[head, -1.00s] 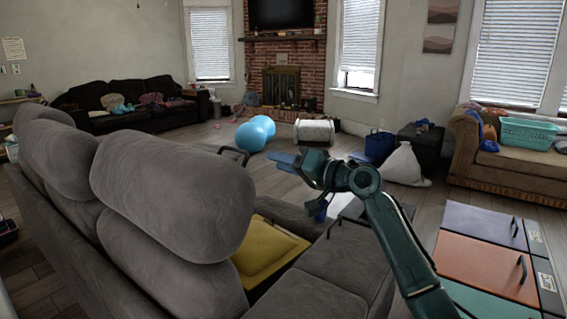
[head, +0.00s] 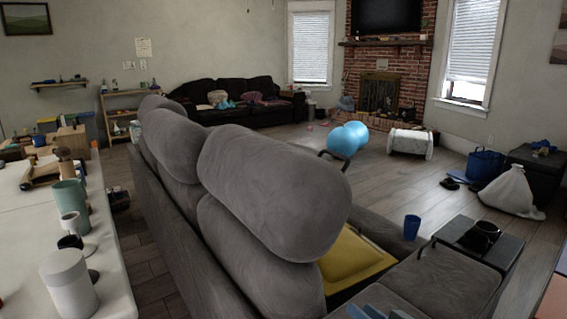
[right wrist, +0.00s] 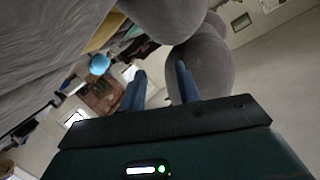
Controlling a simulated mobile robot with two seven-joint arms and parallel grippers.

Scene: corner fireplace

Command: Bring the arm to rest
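My right gripper (head: 375,312) shows only as blue fingertips at the bottom edge of the head view, over the grey sofa (head: 275,190). In the right wrist view my right gripper (right wrist: 161,88) has its two blue fingers apart with nothing between them, the grey sofa cushions beyond. The rest of the right arm is out of the head view. My left gripper is not in view.
A blue cup (head: 411,227) stands by a dark tray (head: 468,240) on the sofa. A white table (head: 110,265) with cups and a canister (head: 68,284) runs along the left.

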